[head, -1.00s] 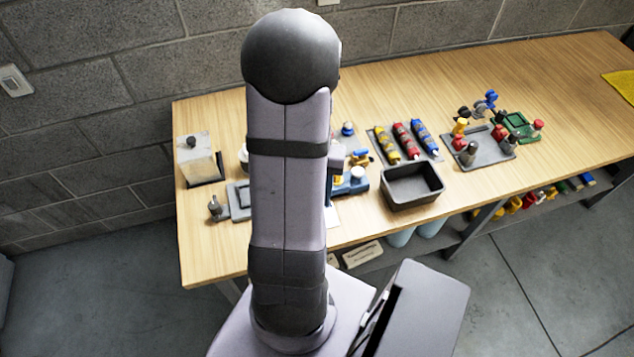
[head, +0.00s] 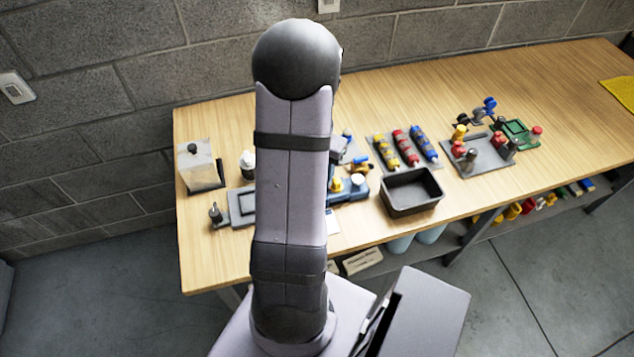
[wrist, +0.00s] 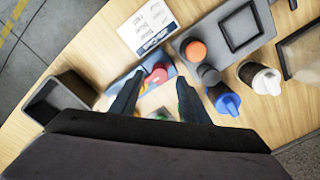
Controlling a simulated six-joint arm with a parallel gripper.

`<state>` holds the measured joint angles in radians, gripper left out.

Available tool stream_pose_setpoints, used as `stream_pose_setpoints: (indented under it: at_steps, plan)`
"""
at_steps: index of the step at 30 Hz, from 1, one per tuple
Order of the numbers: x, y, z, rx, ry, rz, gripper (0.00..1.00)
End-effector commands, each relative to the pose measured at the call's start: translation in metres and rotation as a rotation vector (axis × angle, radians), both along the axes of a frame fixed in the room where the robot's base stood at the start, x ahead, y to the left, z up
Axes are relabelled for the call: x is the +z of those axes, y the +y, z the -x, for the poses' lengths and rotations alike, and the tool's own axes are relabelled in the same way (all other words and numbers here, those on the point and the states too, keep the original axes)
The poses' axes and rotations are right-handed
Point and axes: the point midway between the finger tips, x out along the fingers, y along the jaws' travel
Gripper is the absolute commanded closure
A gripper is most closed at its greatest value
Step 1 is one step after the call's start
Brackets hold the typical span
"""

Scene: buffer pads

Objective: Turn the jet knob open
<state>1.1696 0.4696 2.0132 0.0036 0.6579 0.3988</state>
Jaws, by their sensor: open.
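A blue device (head: 347,195) stands on the table just right of my arm in the head view, with a yellow part and a pale round knob (head: 358,180) on top. In the wrist view a blue device (wrist: 168,71) with a red round knob (wrist: 158,75) lies beyond my fingers. I cannot tell which knob is the jet knob. My gripper (wrist: 156,88) is open, with its two dark fingers apart and nothing seen held between them. The fingers hide part of the device. My arm hides the gripper in the head view.
A black bin (head: 385,203) stands right of the blue device. A printed card (wrist: 148,24) lies beyond.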

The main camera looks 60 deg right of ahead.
Motion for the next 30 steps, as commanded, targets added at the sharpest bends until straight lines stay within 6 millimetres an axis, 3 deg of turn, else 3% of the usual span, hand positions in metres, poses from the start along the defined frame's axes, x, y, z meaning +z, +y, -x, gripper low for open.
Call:
stream_pose_setpoints:
  at_steps: [12,23,28,30]
  plan:
    - [-0.043,0.0,0.0,0.001,0.0,-0.001,0.58]
    - [-0.047,0.0,0.0,0.001,0.0,0.0,0.58]
    - [-0.047,0.0,0.0,0.001,0.0,0.0,0.94]
    - [-0.047,0.0,0.0,0.001,0.0,0.0,0.99]
